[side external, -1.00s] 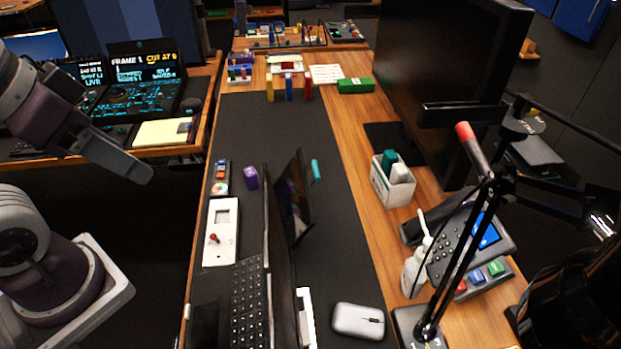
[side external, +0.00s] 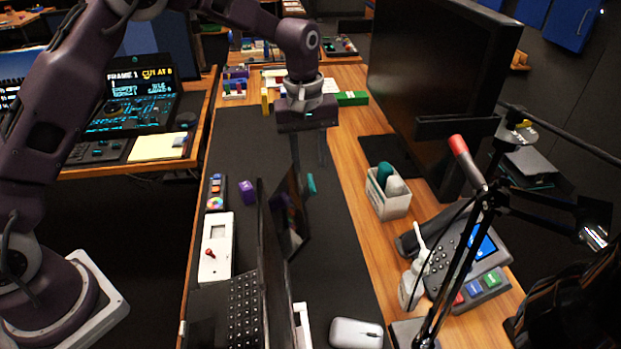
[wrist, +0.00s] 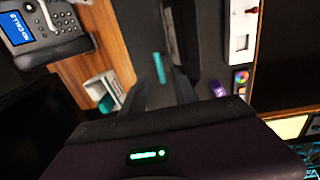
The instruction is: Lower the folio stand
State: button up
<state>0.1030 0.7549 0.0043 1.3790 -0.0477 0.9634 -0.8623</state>
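The folio stand (side external: 291,212) is a thin dark panel standing upright and slightly leaning on the black desk mat, just right of the laptop screen. A teal piece (side external: 311,184) shows at its far right edge; it also shows in the wrist view (wrist: 158,67). My gripper (side external: 310,163) is above the mat at the panel's far end, fingers pointing down. In the wrist view my gripper (wrist: 163,80) has its two dark fingers apart, with the teal piece appearing between or beyond them. I cannot tell whether a finger touches the panel.
The laptop (side external: 243,305) stands close on the left. A white joystick panel (side external: 215,250) and purple block (side external: 248,191) lie left. A white box (side external: 389,198), large monitor (side external: 425,90) and lamp arm (side external: 465,250) stand right. The mat beyond the panel is clear.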

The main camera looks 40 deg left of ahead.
aim_at(311, 182)
notch_tip(311, 182, down, 6)
jog(key=shift+w+d, duration=0.1)
grip_shut()
dwell(1.5)
